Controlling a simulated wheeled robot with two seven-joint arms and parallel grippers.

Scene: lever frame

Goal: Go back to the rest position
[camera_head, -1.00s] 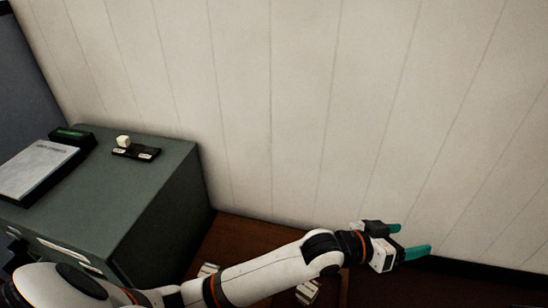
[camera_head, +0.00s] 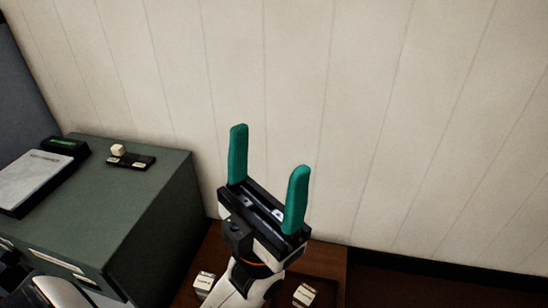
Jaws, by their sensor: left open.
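My left gripper (camera_head: 268,172) stands in the middle of the view, in front of the pale panelled wall. Its two teal fingers point up and are spread wide apart, with nothing between them. Its wrist covers part of a brown wooden surface (camera_head: 325,262) below. My right gripper is not in view. No lever frame can be made out.
A grey-green cabinet (camera_head: 150,205) stands at the left. On it are a dark tray (camera_head: 140,163), a small white cube (camera_head: 118,150) and a clipboard-like item (camera_head: 35,175). White blocks (camera_head: 304,295) (camera_head: 204,283) sit on the wooden surface. The panelled wall (camera_head: 400,120) closes the back.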

